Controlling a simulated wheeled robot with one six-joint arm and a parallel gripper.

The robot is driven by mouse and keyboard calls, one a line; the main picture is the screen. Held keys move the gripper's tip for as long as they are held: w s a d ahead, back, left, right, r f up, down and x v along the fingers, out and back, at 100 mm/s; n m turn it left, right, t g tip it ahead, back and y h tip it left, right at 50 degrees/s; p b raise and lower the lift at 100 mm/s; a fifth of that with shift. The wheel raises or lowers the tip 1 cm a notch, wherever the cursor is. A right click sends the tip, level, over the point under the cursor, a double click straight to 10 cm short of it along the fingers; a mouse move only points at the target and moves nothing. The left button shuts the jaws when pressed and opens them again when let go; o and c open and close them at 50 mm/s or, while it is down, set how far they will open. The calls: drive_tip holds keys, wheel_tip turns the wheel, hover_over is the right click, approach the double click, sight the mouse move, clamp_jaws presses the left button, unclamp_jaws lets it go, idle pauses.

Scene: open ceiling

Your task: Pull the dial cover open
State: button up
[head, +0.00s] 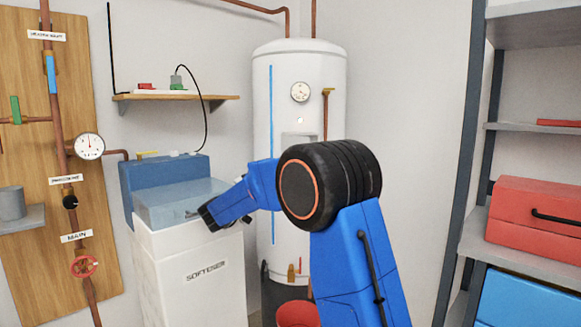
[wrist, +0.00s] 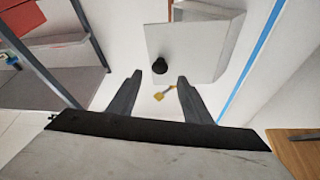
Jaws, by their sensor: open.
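In the wrist view, whose picture looks upside down, a pale grey box-like cover (wrist: 205,45) with a round black knob (wrist: 173,64) stands out from the white tank. A part of this cover (head: 299,136) shows on the tank in the head view; my arm hides the rest. Whether it is fully closed I cannot tell. My gripper (wrist: 159,75) is open and empty. In the head view I cannot make out the fingers.
The white tank (head: 264,70) carries a round gauge (head: 300,92) and a yellow-handled pipe (head: 326,115). The softener (head: 200,275) stands at its left, under my arm. A grey shelf rack (head: 471,150) with a red toolbox (head: 535,212) stands at the right.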

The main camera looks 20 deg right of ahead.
drive_tip(key=shift+v, duration=2.65)
